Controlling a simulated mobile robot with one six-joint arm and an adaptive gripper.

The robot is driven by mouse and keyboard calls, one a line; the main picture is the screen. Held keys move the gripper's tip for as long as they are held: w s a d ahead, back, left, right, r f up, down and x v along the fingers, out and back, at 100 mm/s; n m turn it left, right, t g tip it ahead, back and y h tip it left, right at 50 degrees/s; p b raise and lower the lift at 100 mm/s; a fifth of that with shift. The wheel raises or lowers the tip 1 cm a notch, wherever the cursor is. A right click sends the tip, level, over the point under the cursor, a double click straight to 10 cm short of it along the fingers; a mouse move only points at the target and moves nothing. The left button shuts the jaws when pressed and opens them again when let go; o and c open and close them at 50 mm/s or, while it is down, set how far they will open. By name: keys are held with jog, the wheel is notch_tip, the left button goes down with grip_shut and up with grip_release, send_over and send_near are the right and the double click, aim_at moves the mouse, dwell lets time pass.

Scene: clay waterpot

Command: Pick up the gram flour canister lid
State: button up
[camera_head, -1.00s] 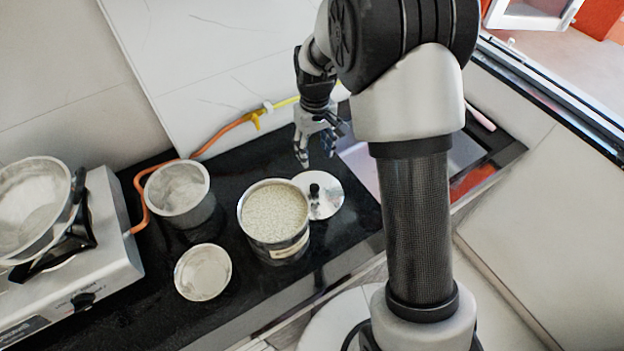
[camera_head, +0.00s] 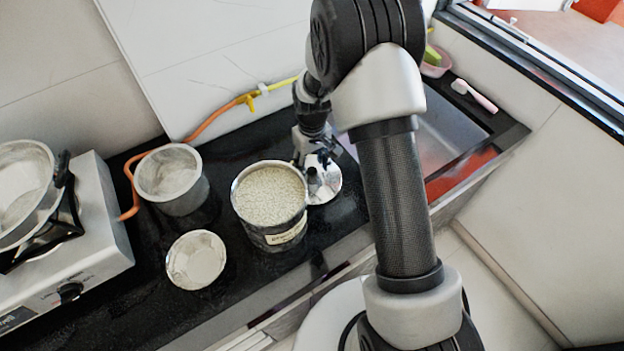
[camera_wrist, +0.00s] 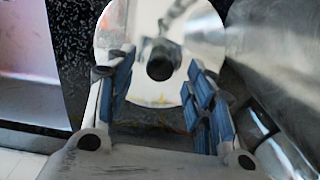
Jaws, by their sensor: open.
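The canister lid (camera_head: 327,186) is a round, shiny metal disc with a black knob. It lies on the black counter, to the right of the canister filled with pale flour (camera_head: 271,196). My gripper (camera_head: 318,168) is directly over the lid and hides part of it and its knob. In the wrist view the lid (camera_wrist: 190,25) is ahead, and its black knob (camera_wrist: 160,62) shows between and beyond the fingertips. My gripper (camera_wrist: 157,78) is open, with blue-padded fingers spread either side of the knob line. I cannot tell whether the fingers touch the lid.
The canister wall (camera_wrist: 285,55) stands close to the right finger in the wrist view. A metal pot (camera_head: 172,180), a small bowl (camera_head: 196,259) and a gas stove (camera_head: 75,250) are to the left. A sink (camera_head: 445,140) lies to the right. An orange hose (camera_head: 215,116) runs behind.

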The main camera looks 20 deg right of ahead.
aim_at(312, 170)
notch_tip(312, 170, down, 3)
jog(key=shift+f+b, duration=0.1)
jog(key=shift+b, duration=0.3)
grip_shut()
